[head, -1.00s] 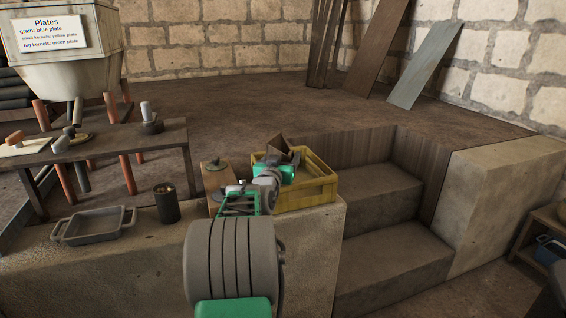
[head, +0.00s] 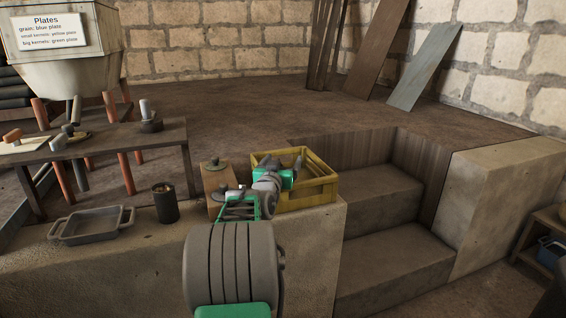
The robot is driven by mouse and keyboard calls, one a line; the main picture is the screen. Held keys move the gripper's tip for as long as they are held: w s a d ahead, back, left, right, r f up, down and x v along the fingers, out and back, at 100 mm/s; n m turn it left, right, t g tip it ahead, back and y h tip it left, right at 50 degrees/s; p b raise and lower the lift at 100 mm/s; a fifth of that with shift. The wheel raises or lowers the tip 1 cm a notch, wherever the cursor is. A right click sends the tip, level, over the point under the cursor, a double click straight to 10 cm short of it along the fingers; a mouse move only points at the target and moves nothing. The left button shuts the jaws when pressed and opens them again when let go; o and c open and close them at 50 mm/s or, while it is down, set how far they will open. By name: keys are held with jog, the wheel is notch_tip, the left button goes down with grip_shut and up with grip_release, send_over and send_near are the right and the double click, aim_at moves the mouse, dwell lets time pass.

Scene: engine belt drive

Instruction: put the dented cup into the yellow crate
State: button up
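The yellow crate (head: 318,192) stands on the stone ledge near its right end, by the steps. My gripper (head: 296,163) is at the crate's left part, over its opening. My wrist hides part of the crate's near left side and inside. The fingers are small and dark, so I cannot tell whether they are open or shut, and I see nothing clearly held. No cup that I can make out as dented shows. A dark cup-like container (head: 165,205) with brownish contents stands upright on the ledge to the left, apart from my gripper.
A wooden box (head: 216,178) with a dark knobbed lid stands just left of the crate. A grey two-handled tray (head: 92,226) lies at the ledge's left. A low wooden table (head: 150,145) stands behind. Stone steps (head: 385,240) drop away right of the crate.

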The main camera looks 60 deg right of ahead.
jog(key=shift+o, duration=1)
jog(key=a+p, duration=0.1)
jog(key=a, duration=0.2)
jog(key=s+a, duration=0.1)
jog(key=a, duration=0.3)
jog(key=s+a+r+p, duration=0.1)
jog(key=a, duration=0.3)
jog(key=shift+p, duration=0.35)
jog(key=shift+s+a+f, duration=0.1)
jog(key=shift+s+a, duration=0.05)
jog(key=shift+a, duration=0.25)
